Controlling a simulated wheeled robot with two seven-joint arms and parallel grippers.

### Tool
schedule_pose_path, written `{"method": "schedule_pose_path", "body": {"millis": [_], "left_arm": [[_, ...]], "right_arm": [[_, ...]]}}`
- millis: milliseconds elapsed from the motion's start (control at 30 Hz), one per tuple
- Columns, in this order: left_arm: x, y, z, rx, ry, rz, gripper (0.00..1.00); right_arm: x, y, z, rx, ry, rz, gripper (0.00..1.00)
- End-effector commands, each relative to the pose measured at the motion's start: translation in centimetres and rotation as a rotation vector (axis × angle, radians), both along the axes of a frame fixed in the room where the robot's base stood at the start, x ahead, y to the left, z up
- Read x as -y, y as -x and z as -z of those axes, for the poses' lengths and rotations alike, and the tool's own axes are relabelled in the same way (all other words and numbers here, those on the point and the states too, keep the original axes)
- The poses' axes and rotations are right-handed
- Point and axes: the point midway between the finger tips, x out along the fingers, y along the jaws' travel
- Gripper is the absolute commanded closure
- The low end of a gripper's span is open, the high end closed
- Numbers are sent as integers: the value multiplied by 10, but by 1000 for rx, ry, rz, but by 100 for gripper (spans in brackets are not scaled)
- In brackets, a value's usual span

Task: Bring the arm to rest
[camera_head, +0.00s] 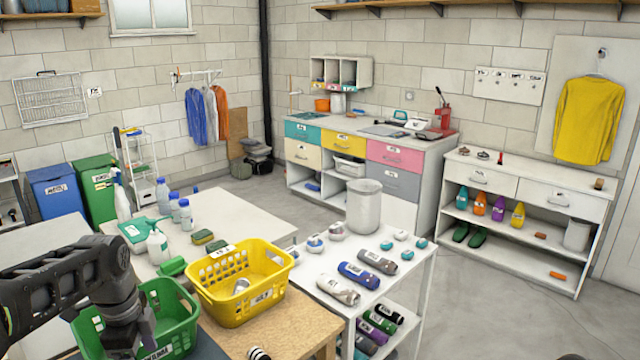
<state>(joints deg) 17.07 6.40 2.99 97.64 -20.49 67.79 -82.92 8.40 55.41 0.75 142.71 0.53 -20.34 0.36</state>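My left arm (70,285) comes in from the left edge and bends down at its dark end (122,325), in front of the green basket (178,325). Its fingertips do not show, so I cannot tell whether the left gripper is open or holds anything. My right gripper is not in view.
A yellow basket (222,306) stands on the wooden table (300,325) beside the green basket. White bottles (186,214) stand on the table behind. A white shelf unit (395,298) on the right holds several cylinders and a grey container (363,206). The floor (480,310) is open at right.

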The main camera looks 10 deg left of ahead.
Motion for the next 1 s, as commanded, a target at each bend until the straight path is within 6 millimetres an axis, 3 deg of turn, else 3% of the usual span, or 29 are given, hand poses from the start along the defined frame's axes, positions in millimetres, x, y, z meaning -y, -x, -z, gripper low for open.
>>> {"method": "schedule_pose_path", "body": {"millis": [233, 367, 467, 600, 667, 767, 900, 1000], "left_arm": [[10, -36, 9, 158, 52, -237, 23], [28, -58, 34, 235, 130, -414, 23], [53, -73, 68, 271, 220, -574, 23], [109, -78, 142, 262, 385, -859, 23], [138, -69, 180, 231, 456, -998, 23], [185, -37, 238, 153, 535, -1208, 23], [238, 35, 305, 18, 553, -1427, 23], [266, 95, 338, -82, 507, -1489, 23]], "right_arm": [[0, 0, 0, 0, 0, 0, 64], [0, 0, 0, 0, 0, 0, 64], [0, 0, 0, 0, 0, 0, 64], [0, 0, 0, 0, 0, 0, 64], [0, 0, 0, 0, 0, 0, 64], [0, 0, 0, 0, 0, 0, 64], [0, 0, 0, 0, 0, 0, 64], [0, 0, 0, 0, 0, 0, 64]]}}
